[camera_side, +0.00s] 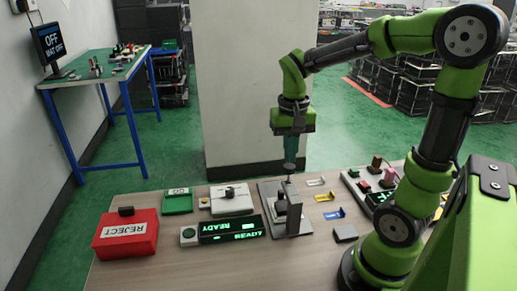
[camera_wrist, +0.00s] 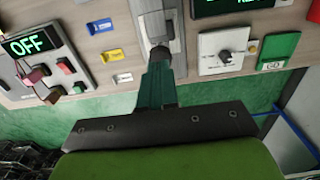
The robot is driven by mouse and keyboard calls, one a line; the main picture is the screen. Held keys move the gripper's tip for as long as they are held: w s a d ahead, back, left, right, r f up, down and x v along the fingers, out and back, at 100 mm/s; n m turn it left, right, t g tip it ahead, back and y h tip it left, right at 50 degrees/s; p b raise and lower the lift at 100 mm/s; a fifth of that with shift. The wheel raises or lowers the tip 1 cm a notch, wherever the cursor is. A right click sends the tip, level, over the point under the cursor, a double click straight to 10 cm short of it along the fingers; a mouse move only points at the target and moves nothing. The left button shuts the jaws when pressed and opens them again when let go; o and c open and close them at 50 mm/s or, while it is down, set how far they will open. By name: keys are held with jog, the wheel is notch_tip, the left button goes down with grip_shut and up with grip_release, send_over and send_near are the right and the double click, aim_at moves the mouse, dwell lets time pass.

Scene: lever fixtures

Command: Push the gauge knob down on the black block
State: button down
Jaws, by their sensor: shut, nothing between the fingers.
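A gauge stand (camera_side: 267,213) with a grey base plate, an upright post and a dark block (camera_side: 281,206) stands near the middle of the table. A small dark knob (camera_side: 288,178) sits at its top. My gripper (camera_side: 290,166) is shut and empty, pointing straight down right over the knob. In the wrist view the gripper's teal fingers (camera_wrist: 158,72) end at the dark round knob (camera_wrist: 160,54), with the grey stand (camera_wrist: 147,22) behind it. I cannot tell whether the fingertips touch the knob or hang just above it. The fingers hide part of it.
Coloured brackets (camera_side: 324,197) and a button panel (camera_side: 362,185) lie right. Bare table remains in front.

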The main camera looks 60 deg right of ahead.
aim_at(289, 166)
jog(key=shift+f, duration=2.15)
dwell(0.7)
notch_tip(289, 166, up, 10)
dwell(1.1)
jog(key=s+a+n+t+y, duration=0.1)
jog(key=s+a+n+t, duration=0.1)
jog(key=a, duration=0.3)
jog(key=s+a+n+t+y, duration=0.1)
jog(key=s+a+n+t, duration=0.1)
jog(key=a+t, duration=0.3)
jog(key=shift+a+n, duration=0.5)
jog(key=shift+a, duration=0.05)
